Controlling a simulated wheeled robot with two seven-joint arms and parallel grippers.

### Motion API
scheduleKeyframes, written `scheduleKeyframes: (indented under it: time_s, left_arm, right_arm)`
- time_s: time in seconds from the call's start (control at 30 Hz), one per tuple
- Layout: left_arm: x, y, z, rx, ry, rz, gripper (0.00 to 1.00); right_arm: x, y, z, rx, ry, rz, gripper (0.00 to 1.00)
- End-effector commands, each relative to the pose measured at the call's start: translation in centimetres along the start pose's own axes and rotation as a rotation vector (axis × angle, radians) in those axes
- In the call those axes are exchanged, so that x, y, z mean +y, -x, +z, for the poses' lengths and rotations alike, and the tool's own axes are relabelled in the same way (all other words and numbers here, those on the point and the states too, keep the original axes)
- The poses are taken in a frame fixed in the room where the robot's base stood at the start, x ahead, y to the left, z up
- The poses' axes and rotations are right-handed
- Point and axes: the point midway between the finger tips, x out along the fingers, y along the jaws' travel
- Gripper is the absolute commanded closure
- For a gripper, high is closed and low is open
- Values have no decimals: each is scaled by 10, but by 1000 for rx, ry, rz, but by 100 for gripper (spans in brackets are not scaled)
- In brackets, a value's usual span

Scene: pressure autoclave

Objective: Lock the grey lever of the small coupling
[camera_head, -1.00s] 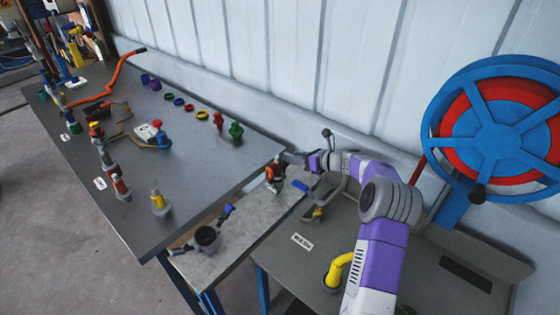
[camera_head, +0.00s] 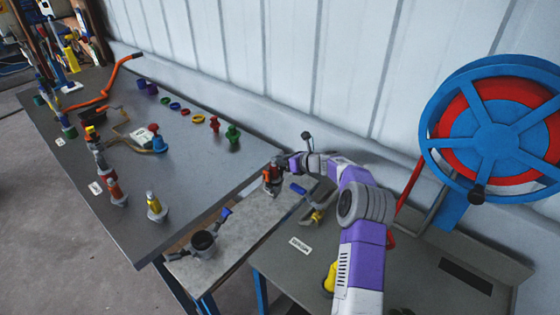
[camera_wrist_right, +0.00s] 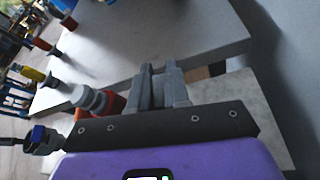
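The small coupling (camera_head: 271,184) appears to be the orange-red fitting with a dark grey top near the end of the light grey table. Its orange-red body and pale collar also show in the right wrist view (camera_wrist_right: 97,101), left of the fingers. My right gripper (camera_head: 283,162) is at the coupling's upper right, very near it. In the right wrist view its two grey fingers (camera_wrist_right: 161,72) stand close together. I cannot tell whether the grey lever is between them; the lever is not clearly visible. My left gripper is not in view.
A dark cup-like coupling (camera_head: 203,242) with a blue-tipped lever stands left of the small coupling. A yellow fitting with a blue handle (camera_head: 299,189) is close on the right. The dark table (camera_head: 190,170) holds several fittings. A large blue-red handwheel (camera_head: 497,138) stands right.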

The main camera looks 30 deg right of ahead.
Motion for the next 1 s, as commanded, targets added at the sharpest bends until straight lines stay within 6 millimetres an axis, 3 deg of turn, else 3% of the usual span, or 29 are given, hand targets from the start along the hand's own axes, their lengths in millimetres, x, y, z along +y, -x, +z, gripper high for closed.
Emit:
scheduleKeyframes:
  time_s: [0.83,0.87,1.0]
  left_arm:
    - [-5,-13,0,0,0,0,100]
    - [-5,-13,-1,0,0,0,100]
    - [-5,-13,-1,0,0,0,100]
  right_arm:
    - [8,0,0,0,116,-47,100]
    - [8,0,0,0,116,-47,81]
    - [8,0,0,0,116,-47,63]
